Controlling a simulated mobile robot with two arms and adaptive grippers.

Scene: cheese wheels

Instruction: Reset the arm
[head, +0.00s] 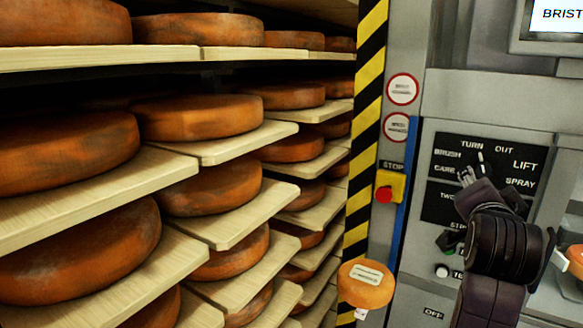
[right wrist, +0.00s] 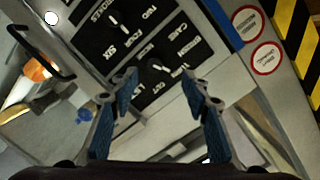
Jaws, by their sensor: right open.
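My right arm comes up from the bottom right of the head view, and its gripper (head: 474,180) is in front of the machine's black control panel (head: 447,140). In the right wrist view the gripper (right wrist: 160,86) has its two blue fingers spread apart with nothing between them. A mode dial (right wrist: 158,68) with words around it shows beyond the gap between the fingers. In the head view the dial's white pointer (head: 480,157) shows just above the gripper. Whether the fingers touch the panel is hard to tell. My left gripper is not in view.
Wooden shelves (head: 178,147) with several orange cheese wheels (head: 70,145) fill the left. A yellow-black striped post (head: 366,110) and a red stop button (head: 383,194) stand beside the panel. A labelled orange cheese (head: 365,293) is below. A second dial (right wrist: 116,25) shows in the right wrist view.

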